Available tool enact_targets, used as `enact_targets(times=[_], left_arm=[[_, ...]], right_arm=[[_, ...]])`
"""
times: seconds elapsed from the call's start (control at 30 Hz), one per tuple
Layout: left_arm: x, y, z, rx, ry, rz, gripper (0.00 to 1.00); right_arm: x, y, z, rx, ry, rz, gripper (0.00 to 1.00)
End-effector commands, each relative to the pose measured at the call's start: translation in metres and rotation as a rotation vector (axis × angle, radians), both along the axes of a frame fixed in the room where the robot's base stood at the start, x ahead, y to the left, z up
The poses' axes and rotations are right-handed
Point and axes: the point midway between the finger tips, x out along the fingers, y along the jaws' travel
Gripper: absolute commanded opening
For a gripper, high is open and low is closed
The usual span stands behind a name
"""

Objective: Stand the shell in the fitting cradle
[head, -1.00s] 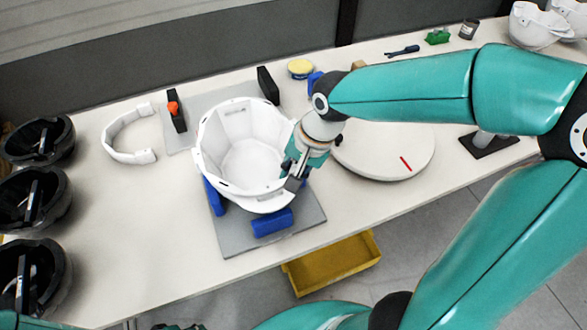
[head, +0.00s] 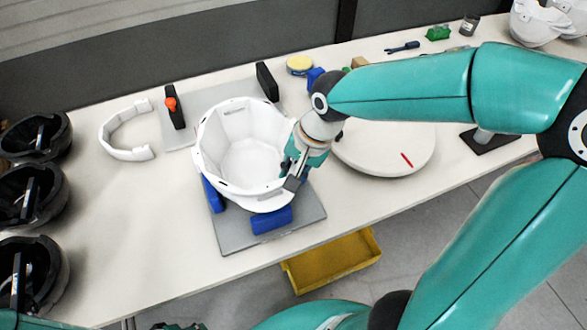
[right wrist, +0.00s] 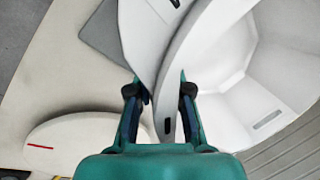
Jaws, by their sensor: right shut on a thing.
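The white shell (head: 245,160) is open side up in the head view, over the grey plate of the fitting cradle (head: 235,240). Blue blocks of the cradle (head: 271,220) show at its front and left. I cannot tell whether the shell rests on them or hangs just above. My right gripper (head: 294,180) is shut on the right side of the shell's rim. In the right wrist view, the shell's wall (right wrist: 180,75) runs between the fingers of my right gripper (right wrist: 160,100). My left gripper is not in view.
A round white turntable-like disc (head: 385,150) stands right of the shell. A second grey plate with black uprights (head: 267,82) is behind it. A white curved band (head: 112,130) and dark helmets (head: 32,195) are left. A yellow bin (head: 332,262) is below the table's front edge.

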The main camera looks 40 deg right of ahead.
Motion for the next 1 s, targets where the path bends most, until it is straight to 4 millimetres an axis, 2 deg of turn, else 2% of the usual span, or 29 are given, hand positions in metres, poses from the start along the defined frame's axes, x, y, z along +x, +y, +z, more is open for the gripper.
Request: enact_targets(times=[0.57,0.6,0.73,1.0], left_arm=[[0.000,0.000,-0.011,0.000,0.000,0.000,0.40],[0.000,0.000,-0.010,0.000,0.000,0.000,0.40],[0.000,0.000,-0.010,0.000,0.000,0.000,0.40],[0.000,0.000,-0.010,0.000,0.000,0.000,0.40]], right_arm=[[0.001,0.000,-0.012,0.000,-0.002,0.000,0.00],[0.001,0.000,-0.011,0.000,-0.002,0.000,0.26],[0.000,0.000,-0.011,0.000,-0.001,0.000,0.47],[0.000,0.000,-0.012,0.000,0.003,0.002,0.48]])
